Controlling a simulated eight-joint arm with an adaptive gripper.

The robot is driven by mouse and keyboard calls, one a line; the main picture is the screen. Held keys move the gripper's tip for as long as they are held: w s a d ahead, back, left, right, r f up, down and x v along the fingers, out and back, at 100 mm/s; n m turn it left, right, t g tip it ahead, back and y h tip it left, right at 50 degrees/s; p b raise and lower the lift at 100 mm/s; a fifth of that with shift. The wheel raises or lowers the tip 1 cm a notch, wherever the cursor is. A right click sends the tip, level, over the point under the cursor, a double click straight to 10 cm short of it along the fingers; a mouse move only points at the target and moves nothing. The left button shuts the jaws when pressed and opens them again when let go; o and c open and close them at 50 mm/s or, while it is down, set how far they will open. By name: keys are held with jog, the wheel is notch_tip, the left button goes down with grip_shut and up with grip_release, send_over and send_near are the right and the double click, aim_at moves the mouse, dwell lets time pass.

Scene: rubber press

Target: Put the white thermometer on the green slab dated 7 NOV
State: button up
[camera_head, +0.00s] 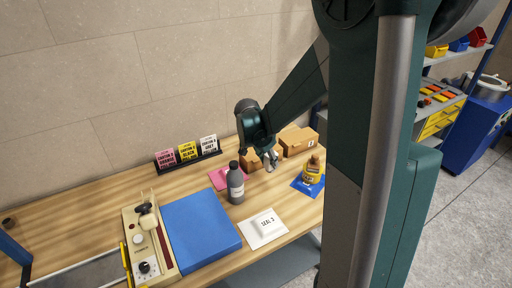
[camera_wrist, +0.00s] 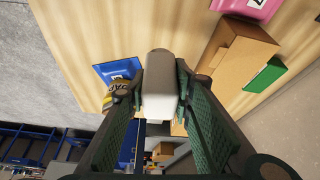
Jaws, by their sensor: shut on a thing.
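My gripper (camera_wrist: 159,84) is shut on a white block-like thing with a grey end, which looks like the white thermometer (camera_wrist: 160,103). In the head view my gripper (camera_head: 270,156) hangs over the right part of the wooden table, by the cardboard boxes, with the white thing (camera_head: 271,163) at its tips. A green slab (camera_wrist: 266,75) lies beside a cardboard box in the wrist view, to the right of my gripper and apart from it. Its date is not readable. I cannot make out the green slab in the head view, where the boxes and my arm may cover it.
Cardboard boxes (camera_head: 298,141), a pink slab (camera_head: 220,179), a grey bottle (camera_head: 235,184) and a yellow bottle (camera_head: 312,170) on a blue slab (camera_head: 307,190) crowd around my gripper.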

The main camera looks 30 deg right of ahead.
jog(key=w+d+r+m+p, duration=0.1)
jog(key=w+d+r, duration=0.1)
jog(key=w, duration=1.2)
jog(key=w+d+r+p, duration=0.2)
jog(key=w+d, duration=0.1)
jog(key=w, duration=1.1)
jog(key=shift+w+d+r+m+g, duration=0.2)
jog(key=shift+w+d+m+g, duration=0.1)
jog(key=shift+d+m+g, duration=0.1)
jog(key=shift+f, duration=0.1)
jog(key=shift+f, duration=3)
jog(key=shift+f+p, duration=0.3)
jog(key=shift+f, duration=1.6)
jog(key=shift+f, duration=0.15)
jog(key=o, duration=1.1)
jog(key=shift+c, duration=0.2)
jog(key=shift+r, duration=0.2)
